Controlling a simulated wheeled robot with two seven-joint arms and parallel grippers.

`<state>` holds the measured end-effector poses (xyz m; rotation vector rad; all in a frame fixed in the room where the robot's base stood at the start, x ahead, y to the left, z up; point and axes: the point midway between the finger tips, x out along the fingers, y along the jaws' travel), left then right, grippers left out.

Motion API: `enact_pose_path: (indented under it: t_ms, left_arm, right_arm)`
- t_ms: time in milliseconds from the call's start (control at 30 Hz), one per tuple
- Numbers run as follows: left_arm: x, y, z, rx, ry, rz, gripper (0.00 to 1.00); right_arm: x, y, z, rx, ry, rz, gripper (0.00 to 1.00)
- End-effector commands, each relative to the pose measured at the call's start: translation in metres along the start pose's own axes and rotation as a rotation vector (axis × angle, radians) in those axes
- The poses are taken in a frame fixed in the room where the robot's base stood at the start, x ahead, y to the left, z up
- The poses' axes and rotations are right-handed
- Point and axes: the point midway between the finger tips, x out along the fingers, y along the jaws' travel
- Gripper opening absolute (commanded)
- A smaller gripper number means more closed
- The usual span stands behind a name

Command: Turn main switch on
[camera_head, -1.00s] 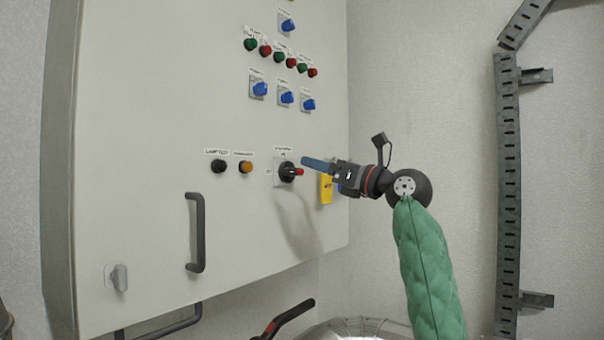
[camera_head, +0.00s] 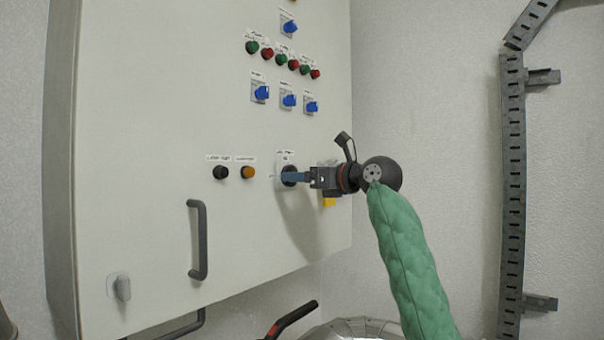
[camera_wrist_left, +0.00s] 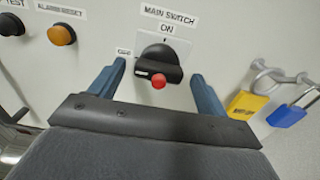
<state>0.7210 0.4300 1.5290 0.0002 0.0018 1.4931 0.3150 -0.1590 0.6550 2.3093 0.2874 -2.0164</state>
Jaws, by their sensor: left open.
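The main switch (camera_wrist_left: 160,57) is a black rotary knob with a red tip on the cabinet door (camera_head: 140,120). In the left wrist view the "ON" label is above it and another small label is at its left. Its handle lies roughly crosswise, slightly tilted, not pointing up at "ON". My left gripper (camera_wrist_left: 158,71) is open, with one blue finger on each side of the knob. I cannot tell whether the fingers touch it. My right gripper is not in view.
An orange alarm-reset button (camera_wrist_left: 61,34) and a black lamp-test button (camera_head: 220,172) sit left of the switch. A yellow padlock (camera_wrist_left: 247,105) and a blue padlock (camera_wrist_left: 287,115) hang at its right. A door handle (camera_head: 199,240) stands out lower left.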

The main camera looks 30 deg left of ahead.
Motion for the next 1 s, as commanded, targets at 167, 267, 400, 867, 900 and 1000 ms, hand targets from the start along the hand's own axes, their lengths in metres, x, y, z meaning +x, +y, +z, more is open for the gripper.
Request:
enact_pose_path:
  t_ms: [167, 267, 400, 867, 900, 1000]
  left_arm:
    - [0.0065, 0.0004, 0.0007, 0.000, -0.001, 0.001, 0.76]
    - [0.0072, 0.0004, 0.0005, 0.000, -0.001, 0.001, 0.76]
    - [0.0071, 0.0003, 0.0003, 0.000, -0.001, 0.000, 0.76]
    - [0.0068, 0.0001, 0.0005, 0.005, -0.001, 0.000, 0.32]
    - [0.0067, 0.0001, 0.0006, 0.010, -0.002, 0.000, 0.32]
    - [0.0065, 0.0001, 0.0006, 0.032, -0.002, -0.001, 0.32]
  right_arm:
    - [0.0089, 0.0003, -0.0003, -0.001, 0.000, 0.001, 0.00]
    - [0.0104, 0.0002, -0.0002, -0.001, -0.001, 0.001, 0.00]
    - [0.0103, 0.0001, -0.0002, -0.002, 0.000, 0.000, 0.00]
    - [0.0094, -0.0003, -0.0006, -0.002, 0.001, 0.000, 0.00]
    - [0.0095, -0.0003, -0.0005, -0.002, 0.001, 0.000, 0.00]
    - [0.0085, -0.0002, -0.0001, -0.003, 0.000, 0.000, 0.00]
